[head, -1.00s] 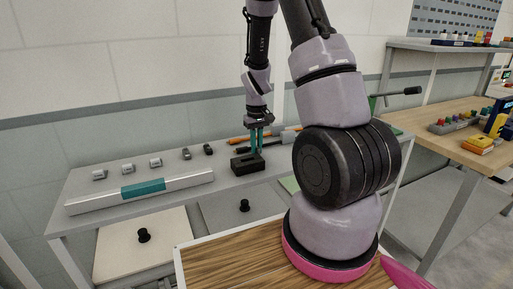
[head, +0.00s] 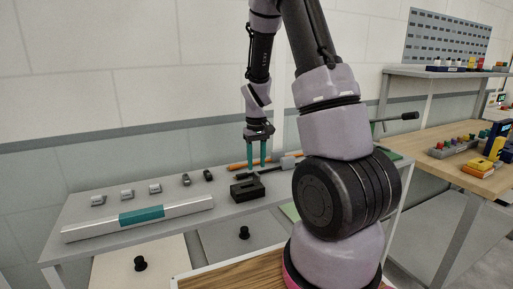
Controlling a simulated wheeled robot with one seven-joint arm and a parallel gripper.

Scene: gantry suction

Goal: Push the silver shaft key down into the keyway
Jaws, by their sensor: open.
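A black block (head: 247,190) with a dark slot in its top stands on the grey bench. I take the slot for the keyway. I cannot make out the silver shaft key at this size, nor whether anything sits in the slot. My gripper (head: 257,165) points down with its two teal fingers apart and nothing visible between them. Its tips appear just above and behind the block, with a gap between.
A silver bar with a teal band (head: 141,215) lies along the bench's front left. Several small silver and dark parts (head: 155,188) stand behind it. Orange-handled and dark tools (head: 240,166) lie behind the block. A wooden workbench (head: 470,160) stands right.

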